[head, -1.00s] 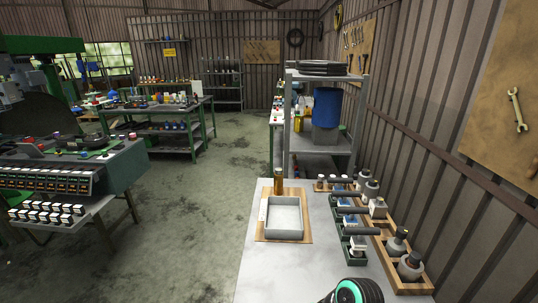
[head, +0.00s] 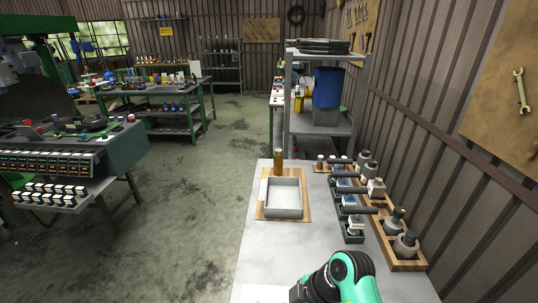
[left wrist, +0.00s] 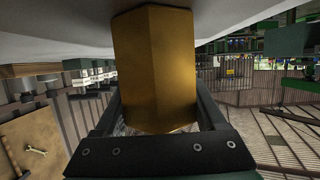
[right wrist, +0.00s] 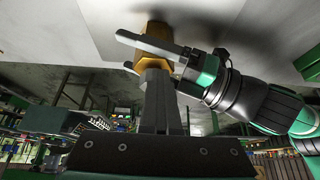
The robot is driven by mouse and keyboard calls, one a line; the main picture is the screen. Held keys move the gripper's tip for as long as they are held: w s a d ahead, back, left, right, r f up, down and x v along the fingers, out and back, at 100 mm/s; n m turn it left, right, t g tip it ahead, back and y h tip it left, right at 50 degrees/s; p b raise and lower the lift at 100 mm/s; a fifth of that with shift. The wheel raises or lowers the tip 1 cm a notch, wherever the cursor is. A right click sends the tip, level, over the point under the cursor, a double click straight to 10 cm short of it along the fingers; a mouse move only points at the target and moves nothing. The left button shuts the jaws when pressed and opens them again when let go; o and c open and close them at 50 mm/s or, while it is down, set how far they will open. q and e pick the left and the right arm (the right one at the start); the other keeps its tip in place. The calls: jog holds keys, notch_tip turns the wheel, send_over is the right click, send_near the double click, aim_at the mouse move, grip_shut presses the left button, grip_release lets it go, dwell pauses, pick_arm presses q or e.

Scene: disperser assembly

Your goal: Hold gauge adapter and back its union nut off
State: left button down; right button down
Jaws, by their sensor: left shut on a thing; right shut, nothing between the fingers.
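The gauge adapter, a brass hexagonal piece (left wrist: 155,70), fills the middle of the left wrist view. My left gripper (left wrist: 157,108) is shut on it, one dark finger on each side. In the right wrist view, the brass piece (right wrist: 152,62) is at the top centre, with a narrower part above its wider body. There the fingers of my left gripper (right wrist: 150,52) reach it from the right. My right gripper (right wrist: 154,76) is shut and empty, its fingertips overlapping the lower brass body; I cannot tell whether they touch. The union nut cannot be told apart. Neither gripper shows in the head view.
In the head view, a grey tray (head: 285,212) sits on a wooden board on the pale bench, with a brass cylinder (head: 278,162) behind it. Wooden racks (head: 405,264) with fittings line the right edge. The bench front is clear beside my arm.

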jog(key=shift+w, duration=0.25)
jog(key=shift+w, duration=0.6)
jog(key=shift+w, duration=0.25)
jog(key=shift+d, duration=0.1)
notch_tip(320, 180, up, 6)
jog(key=shift+d, duration=0.3)
dwell(0.5)
